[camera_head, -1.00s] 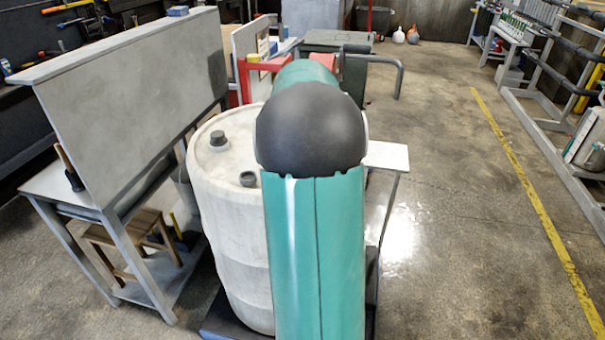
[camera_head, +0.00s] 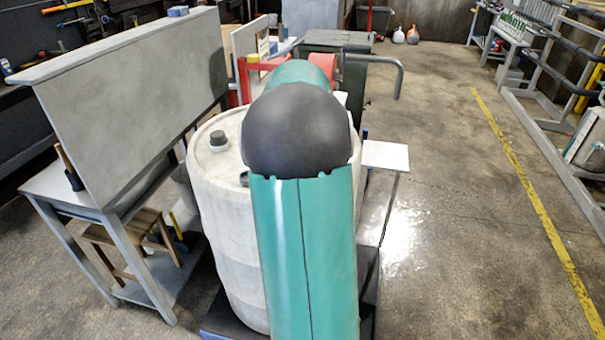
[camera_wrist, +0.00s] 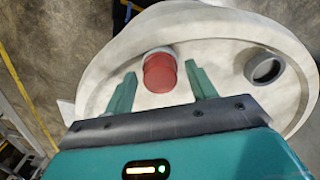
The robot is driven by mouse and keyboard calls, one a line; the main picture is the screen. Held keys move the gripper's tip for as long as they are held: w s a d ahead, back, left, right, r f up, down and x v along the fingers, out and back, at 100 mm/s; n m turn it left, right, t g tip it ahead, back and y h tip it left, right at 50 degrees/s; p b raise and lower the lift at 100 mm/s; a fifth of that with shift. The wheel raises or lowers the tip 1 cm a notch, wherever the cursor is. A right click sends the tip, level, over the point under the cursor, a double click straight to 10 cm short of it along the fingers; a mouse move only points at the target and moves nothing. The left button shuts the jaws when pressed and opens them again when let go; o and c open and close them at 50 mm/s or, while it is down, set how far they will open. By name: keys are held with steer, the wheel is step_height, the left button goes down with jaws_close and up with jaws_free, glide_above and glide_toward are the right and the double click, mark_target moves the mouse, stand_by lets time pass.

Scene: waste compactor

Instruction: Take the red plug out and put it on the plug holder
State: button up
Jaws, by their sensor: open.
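The red plug (camera_wrist: 160,73) stands on the top of a pale barrel (camera_wrist: 222,38) in the wrist view. My gripper (camera_wrist: 160,69) is open, with one green finger on each side of the plug. I see gaps between the fingers and the plug; how far above the barrel they are is hard to judge. In the head view my green arm covers the plug and gripper, while the barrel (camera_head: 225,230) shows to its left. I cannot make out the plug holder for certain in either view.
A small white table (camera_head: 385,156) stands right of the barrel, a workbench (camera_head: 75,190) left. The floor (camera_head: 450,220) to the right is clear.

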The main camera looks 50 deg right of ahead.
steer(key=c, duration=1.1)
steer(key=n, duration=0.5)
steer(key=shift+n, duration=0.3)
steer(key=n, duration=0.4)
steer(key=shift+n, duration=0.4)
steer(key=n, duration=0.5)
steer(key=shift+n, duration=0.3)
